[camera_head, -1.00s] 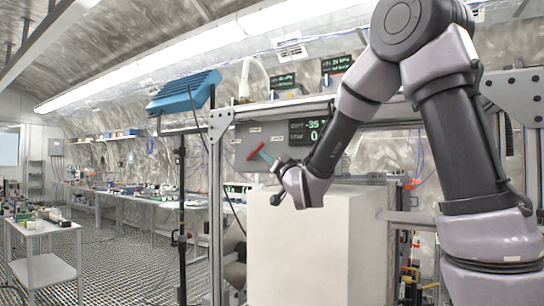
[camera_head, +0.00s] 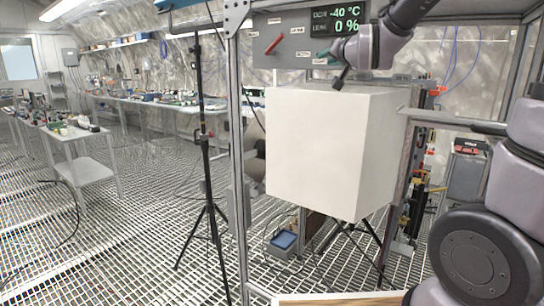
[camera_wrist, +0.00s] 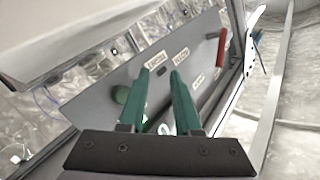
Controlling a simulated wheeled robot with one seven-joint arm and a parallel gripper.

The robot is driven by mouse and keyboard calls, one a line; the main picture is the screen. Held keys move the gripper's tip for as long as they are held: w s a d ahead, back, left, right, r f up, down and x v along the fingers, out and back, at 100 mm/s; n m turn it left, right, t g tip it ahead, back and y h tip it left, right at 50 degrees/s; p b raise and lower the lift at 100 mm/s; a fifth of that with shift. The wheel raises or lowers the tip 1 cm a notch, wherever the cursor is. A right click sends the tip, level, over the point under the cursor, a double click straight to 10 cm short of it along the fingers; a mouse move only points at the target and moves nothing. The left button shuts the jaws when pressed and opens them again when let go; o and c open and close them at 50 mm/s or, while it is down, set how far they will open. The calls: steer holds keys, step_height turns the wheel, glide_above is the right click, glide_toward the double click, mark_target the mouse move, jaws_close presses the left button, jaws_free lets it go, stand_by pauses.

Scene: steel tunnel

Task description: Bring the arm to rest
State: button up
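My gripper (camera_wrist: 159,73) shows in the wrist view with two green fingers, apart and with nothing between them. Its fingertips point towards a grey control panel (camera_wrist: 100,72) with small labels. In the head view my wrist is in front of the panel's lower right, above a large white box (camera_head: 318,140). The red lever (camera_head: 273,44) is to the left of it there. The display (camera_head: 338,20) reads -40 °C and 0 %.
A metal frame post (camera_head: 236,160) and a black tripod stand (camera_head: 205,150) are left of the box. A small side table (camera_head: 84,172) and long benches (camera_head: 150,101) are at the left. The grating floor (camera_head: 150,235) is largely open there.

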steer(key=s+d+f+g, duration=0.2)
steer(key=s+f+g, duration=0.1)
steer(key=s, duration=0.6)
steer(key=s+d+f+g+h, duration=0.1)
steer(key=s+d+f+g, duration=0.2)
steer(key=s, duration=0.6)
steer(key=s+d+f+g, duration=0.3)
steer(key=s, duration=0.6)
steer(key=shift+d+f+g+h, duration=0.2)
steer(key=shift+d+g+h, duration=0.05)
steer(key=shift+g+h, duration=0.05)
